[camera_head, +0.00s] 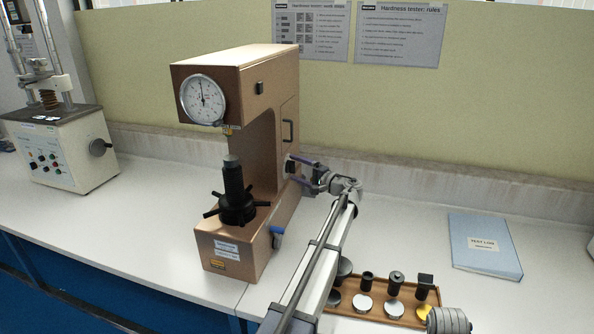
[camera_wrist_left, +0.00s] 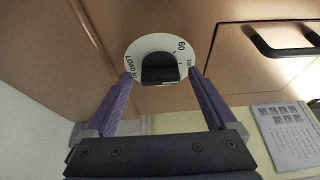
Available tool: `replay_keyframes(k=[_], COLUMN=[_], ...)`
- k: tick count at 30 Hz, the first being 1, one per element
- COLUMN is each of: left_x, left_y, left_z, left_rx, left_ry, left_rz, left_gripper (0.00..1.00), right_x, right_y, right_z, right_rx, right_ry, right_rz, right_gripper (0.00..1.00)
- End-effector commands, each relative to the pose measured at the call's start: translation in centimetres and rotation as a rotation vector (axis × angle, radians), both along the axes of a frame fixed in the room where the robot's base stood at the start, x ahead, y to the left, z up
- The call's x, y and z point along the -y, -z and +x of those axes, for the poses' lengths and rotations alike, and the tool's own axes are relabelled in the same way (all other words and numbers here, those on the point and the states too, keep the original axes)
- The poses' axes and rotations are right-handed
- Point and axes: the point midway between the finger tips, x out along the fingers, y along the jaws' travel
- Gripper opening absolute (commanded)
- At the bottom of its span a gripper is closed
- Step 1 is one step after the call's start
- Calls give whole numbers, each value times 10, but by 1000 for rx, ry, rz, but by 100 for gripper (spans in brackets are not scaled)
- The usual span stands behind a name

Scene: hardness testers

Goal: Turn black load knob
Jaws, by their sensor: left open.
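The black load knob (camera_wrist_left: 160,68) sits on a round white dial plate (camera_wrist_left: 146,45) with load numbers, on the side of the copper-brown hardness tester (camera_head: 250,195). In the head view the knob (camera_head: 291,167) is a small dark shape low on the tester's right side. My left gripper (camera_head: 303,171) is at that side, its purple fingers pointing at the knob. In the left wrist view the left gripper (camera_wrist_left: 160,75) is open, one finger on each side of the knob, with visible gaps. My right gripper is not in view.
A black door handle (camera_wrist_left: 275,45) is close by on the tester's side. A brown tray (camera_head: 385,318) of anvils and discs lies on the bench right of my arm, with a blue test log (camera_head: 484,245) behind. Another machine (camera_head: 65,150) stands at left.

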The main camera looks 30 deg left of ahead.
Motion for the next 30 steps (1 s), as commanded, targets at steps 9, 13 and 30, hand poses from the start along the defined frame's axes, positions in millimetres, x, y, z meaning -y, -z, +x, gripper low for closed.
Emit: replay_keyframes(k=[9, 13, 30], left_x=[38, 58, 77], left_y=[0, 0, 0], left_z=[-6, -9, -12], left_rx=[0, 0, 0], left_ry=[3, 3, 0], left_rz=[0, 0, 0], left_gripper=[90, 90, 90], right_x=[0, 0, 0], right_y=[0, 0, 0], right_z=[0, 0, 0], right_rx=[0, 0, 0], right_ry=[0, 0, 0], right_rz=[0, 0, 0], right_gripper=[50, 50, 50])
